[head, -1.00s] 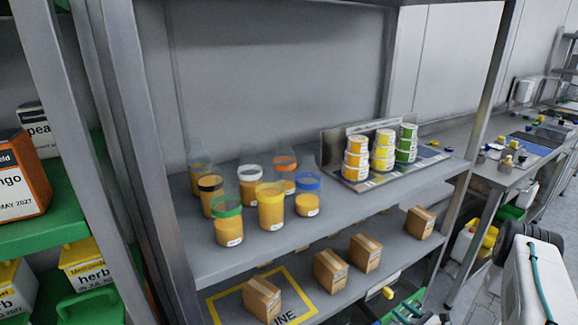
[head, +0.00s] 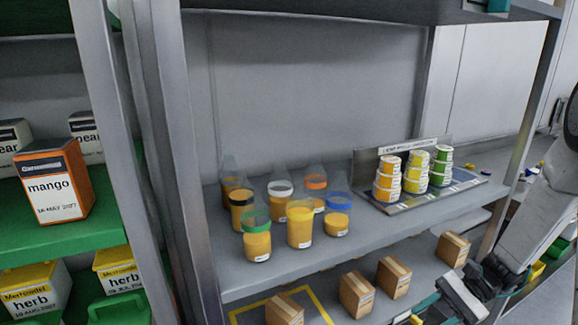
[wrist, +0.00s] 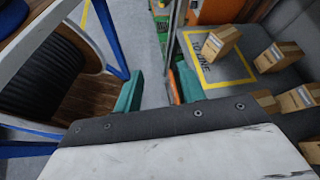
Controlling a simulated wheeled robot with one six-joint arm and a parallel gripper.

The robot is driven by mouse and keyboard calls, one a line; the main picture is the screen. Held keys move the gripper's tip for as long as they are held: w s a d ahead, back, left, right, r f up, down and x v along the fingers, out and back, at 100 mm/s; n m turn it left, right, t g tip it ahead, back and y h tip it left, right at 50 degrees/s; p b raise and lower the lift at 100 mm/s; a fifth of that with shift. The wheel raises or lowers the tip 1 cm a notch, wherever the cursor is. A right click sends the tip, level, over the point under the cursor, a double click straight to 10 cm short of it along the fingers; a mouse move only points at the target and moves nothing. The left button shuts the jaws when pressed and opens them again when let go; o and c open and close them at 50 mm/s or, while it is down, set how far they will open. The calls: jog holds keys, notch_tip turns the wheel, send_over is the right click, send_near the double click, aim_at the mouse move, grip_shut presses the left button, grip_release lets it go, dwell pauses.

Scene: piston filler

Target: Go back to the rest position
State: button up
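My gripper (head: 430,309) is at the lower right of the head view, in front of the lower shelf with the cardboard boxes. In the wrist view its two teal fingers stand apart with nothing held between them, so my gripper (wrist: 156,78) is open and empty. My arm comes down from the right edge of the head view, bent at the wrist.
A metal rack holds jars of orange filling (head: 300,226) and stacked tubs (head: 414,172) on its upper shelf (head: 340,248). Small cardboard boxes (head: 357,294) stand below. A mango box (head: 52,182) is at left.

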jog(key=s+a+r+n+t+h, duration=0.2)
jog(key=s+r+n+h, duration=0.4)
jog(key=s+r, duration=0.3)
jog(key=s+a+r+n+t+h, duration=0.2)
jog(key=s+r+n+h, duration=0.4)
jog(key=r, duration=0.9)
jog(key=s+a, duration=0.1)
jog(key=s, duration=0.2)
jog(key=shift+s, duration=0.15)
jog(key=shift+a, duration=0.1)
dwell(0.5)
